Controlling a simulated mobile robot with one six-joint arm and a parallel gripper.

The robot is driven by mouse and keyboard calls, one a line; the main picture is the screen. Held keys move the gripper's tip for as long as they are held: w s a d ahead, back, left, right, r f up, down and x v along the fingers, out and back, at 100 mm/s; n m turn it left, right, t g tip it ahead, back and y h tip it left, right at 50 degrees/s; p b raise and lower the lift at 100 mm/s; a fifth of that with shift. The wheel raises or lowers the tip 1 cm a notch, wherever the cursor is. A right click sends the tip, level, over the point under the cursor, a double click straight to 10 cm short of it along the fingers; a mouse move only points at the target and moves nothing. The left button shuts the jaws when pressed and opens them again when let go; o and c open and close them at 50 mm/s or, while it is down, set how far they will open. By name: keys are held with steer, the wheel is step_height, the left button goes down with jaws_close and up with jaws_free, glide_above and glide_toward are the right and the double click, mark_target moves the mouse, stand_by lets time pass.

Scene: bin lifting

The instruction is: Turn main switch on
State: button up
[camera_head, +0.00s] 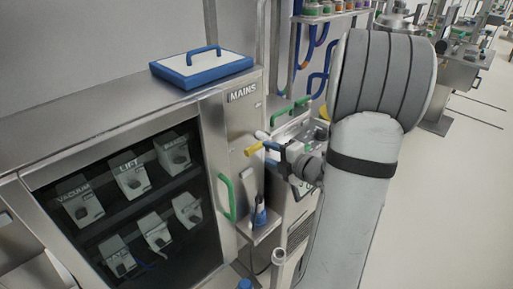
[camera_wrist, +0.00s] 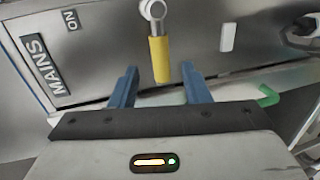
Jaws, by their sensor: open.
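The main switch is a lever with a yellow grip (camera_head: 254,149) on the side panel of the steel cabinet, below the MAINS label (camera_head: 243,92). In the wrist view the yellow grip (camera_wrist: 160,60) hangs from a round metal pivot (camera_wrist: 152,10). The lever lies sideways, pointing toward neither the ON label (camera_wrist: 70,19) nor the pale plate (camera_wrist: 228,37). My gripper (camera_wrist: 160,78) is open, with one blue finger on each side of the grip's end. No contact shows. In the head view my gripper (camera_head: 271,147) is just right of the grip, partly hidden by my wrist.
A blue-edged lid (camera_head: 204,68) with a handle lies on the cabinet top. A green handle (camera_head: 226,197) stands out below the switch. A small shelf (camera_head: 262,229) holds a blue-and-white bottle-like item. Open floor (camera_head: 440,200) lies to the right.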

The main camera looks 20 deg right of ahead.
mark_target(257, 149)
steer(key=shift+w+a+f, duration=0.15)
steer(key=shift+w+a, duration=0.1)
steer(key=shift+w, duration=0.05)
steer(key=p+x, duration=0.1)
steer(key=x, duration=0.6)
steer(key=shift+p, duration=0.35)
steer(key=shift+c, duration=0.3)
jaws_close()
